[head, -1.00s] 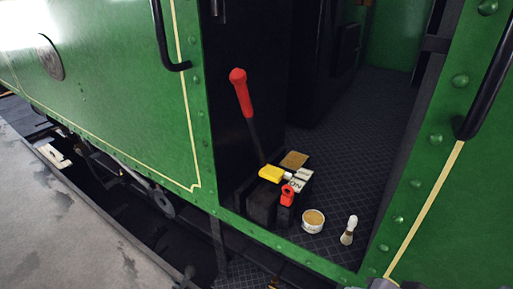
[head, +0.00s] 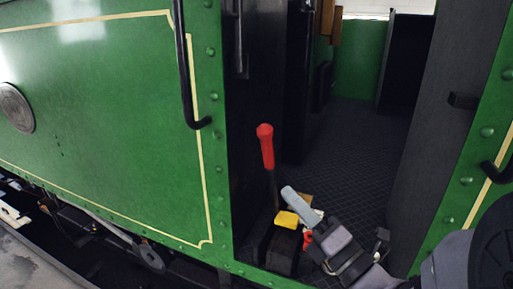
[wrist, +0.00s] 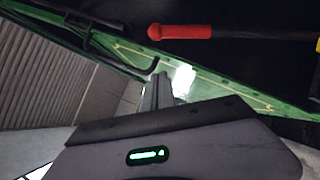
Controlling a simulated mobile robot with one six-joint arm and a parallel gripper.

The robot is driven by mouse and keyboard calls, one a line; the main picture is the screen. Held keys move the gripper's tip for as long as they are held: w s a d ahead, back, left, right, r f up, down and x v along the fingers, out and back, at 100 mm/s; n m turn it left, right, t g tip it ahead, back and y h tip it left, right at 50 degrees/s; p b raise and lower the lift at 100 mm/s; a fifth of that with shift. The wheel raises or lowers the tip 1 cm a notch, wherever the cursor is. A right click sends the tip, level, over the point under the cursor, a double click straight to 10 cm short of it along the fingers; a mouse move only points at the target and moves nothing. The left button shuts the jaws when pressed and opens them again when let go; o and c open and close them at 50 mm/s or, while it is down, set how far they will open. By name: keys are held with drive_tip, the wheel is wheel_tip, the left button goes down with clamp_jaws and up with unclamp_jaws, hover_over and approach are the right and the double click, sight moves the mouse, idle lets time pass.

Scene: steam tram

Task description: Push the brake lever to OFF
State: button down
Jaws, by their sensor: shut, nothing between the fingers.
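The brake lever has a red grip (head: 265,146) on a dark shaft, standing nearly upright in the doorway above a black base (head: 280,252). A yellow part (head: 287,219) sits on the base at the foot of the shaft. My gripper (head: 289,192) is shut and empty, reaching up from the lower right, its tip just right of the shaft and below the red grip. In the wrist view the red grip (wrist: 180,32) lies across the top, beyond my shut fingers (wrist: 158,82), with a visible gap. The lettered plate by the base is mostly hidden behind my gripper.
A small red part (head: 307,240) shows beside the base. The green door frame (head: 213,150) with a black handrail (head: 186,80) stands left of the lever. The dark cab floor (head: 350,145) behind it is clear.

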drive_tip(key=shift+w+d+m+t, duration=0.1)
drive_tip(key=shift+d+m+t, duration=0.2)
drive_tip(key=shift+d, duration=0.2)
drive_tip(key=x, duration=0.4)
drive_tip(key=w+d+x, duration=0.1)
drive_tip(key=x, duration=0.3)
drive_tip(key=d+r+x, duration=0.1)
drive_tip(key=x, duration=0.4)
drive_tip(key=shift+w, duration=0.2)
drive_tip(key=shift+d, duration=0.1)
drive_tip(key=shift+p, duration=0.35)
